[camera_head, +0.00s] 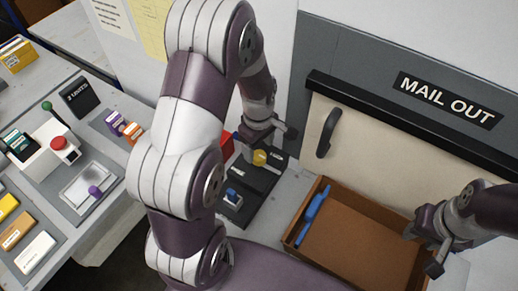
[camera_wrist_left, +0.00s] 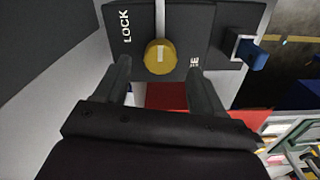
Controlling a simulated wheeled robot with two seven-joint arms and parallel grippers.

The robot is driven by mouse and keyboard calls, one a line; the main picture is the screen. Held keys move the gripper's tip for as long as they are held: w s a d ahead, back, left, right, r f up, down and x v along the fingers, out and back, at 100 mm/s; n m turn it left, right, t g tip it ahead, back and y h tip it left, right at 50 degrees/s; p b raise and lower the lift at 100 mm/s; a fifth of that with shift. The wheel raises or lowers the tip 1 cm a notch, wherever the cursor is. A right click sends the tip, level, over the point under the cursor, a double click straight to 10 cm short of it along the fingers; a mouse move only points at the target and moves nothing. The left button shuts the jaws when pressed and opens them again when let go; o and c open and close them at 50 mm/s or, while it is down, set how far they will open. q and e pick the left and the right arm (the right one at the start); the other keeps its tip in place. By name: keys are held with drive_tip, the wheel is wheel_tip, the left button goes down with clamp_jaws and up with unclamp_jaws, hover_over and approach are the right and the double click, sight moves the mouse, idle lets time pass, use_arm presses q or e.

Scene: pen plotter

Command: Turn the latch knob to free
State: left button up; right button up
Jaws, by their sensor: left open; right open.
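The latch knob (camera_wrist_left: 160,57) is round and yellow with a pale line on its face. It sits on a dark plate (camera_wrist_left: 183,22), with LOCK at its left and a partly hidden label ending in E at its lower right. The knob also shows in the head view (camera_head: 260,157). My left gripper (camera_head: 265,141) is open at the knob. In the left wrist view its fingers (camera_wrist_left: 159,68) stand on either side of the knob; I cannot tell whether they touch it. My right gripper (camera_head: 423,252) is open and empty over the right end of the brown tray.
A blue switch (camera_head: 232,195) sits near the knob. The brown tray (camera_head: 365,205) holds a blue pen-like item (camera_head: 312,214). Behind it is a pale panel with a black handle (camera_head: 328,132) under a MAIL OUT sign (camera_head: 446,99). A crowded work table (camera_head: 104,206) stands at left.

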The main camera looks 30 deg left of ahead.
sight(259, 155)
use_arm(q)
drive_tip(key=shift+f, duration=1.55)
drive_tip(key=shift+c, duration=0.3)
drive_tip(key=c, duration=1)
